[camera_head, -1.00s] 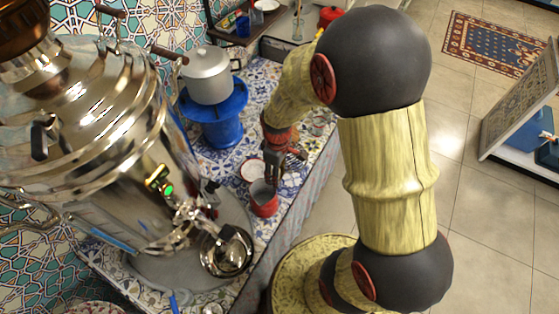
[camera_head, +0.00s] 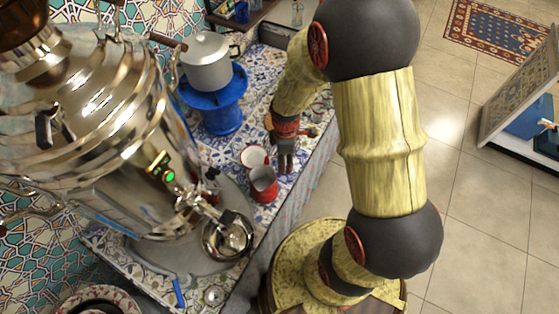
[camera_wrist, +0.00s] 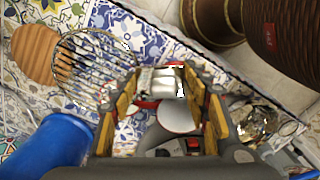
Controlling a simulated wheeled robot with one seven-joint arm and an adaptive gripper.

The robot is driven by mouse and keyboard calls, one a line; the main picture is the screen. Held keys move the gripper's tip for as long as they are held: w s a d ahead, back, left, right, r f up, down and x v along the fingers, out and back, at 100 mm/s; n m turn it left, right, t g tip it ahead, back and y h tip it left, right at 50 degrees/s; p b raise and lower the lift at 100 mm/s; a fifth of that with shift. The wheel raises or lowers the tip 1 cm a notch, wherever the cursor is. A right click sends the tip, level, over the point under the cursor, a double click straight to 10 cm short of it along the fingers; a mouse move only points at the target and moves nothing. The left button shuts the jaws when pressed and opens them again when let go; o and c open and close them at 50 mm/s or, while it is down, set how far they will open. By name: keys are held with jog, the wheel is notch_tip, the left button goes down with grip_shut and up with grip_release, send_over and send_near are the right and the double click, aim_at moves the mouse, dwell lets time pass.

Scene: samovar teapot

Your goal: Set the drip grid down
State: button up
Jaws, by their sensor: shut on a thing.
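The drip grid, a round wire rack (camera_wrist: 80,68), shows in the wrist view at the upper left, just above the patterned tiles. I cannot tell whether the grid touches the counter. In the head view my gripper (camera_head: 284,165) points down over the tiled counter (camera_head: 262,90), right of the red cup. The grid is not clear in that view.
A red cup (camera_head: 264,184) and a white saucer with red rim (camera_head: 254,157) stand left of my gripper. The samovar (camera_head: 95,130) with its metal bowl (camera_head: 228,238) is further left. A white pot (camera_head: 207,62) sits on a blue stand (camera_head: 222,118). A wooden disc (camera_wrist: 35,52) lies beside the grid.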

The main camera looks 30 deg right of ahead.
jog(key=shift+w+d+f+b, duration=0.1)
jog(key=shift+w+f+b, duration=0.15)
jog(key=shift+w+f, duration=0.9)
jog(key=shift+w+d+f+b, duration=0.1)
jog(key=shift+w+f+b, duration=0.25)
jog(key=shift+f, duration=1.45)
jog(key=shift+w+d+f+b, duration=0.15)
jog(key=shift+w+f, duration=0.75)
jog(key=shift+f, duration=0.6)
jog(key=shift+f, duration=0.2)
jog(key=o, duration=0.9)
jog(key=shift+o, duration=0.4)
jog(key=shift+r, duration=0.1)
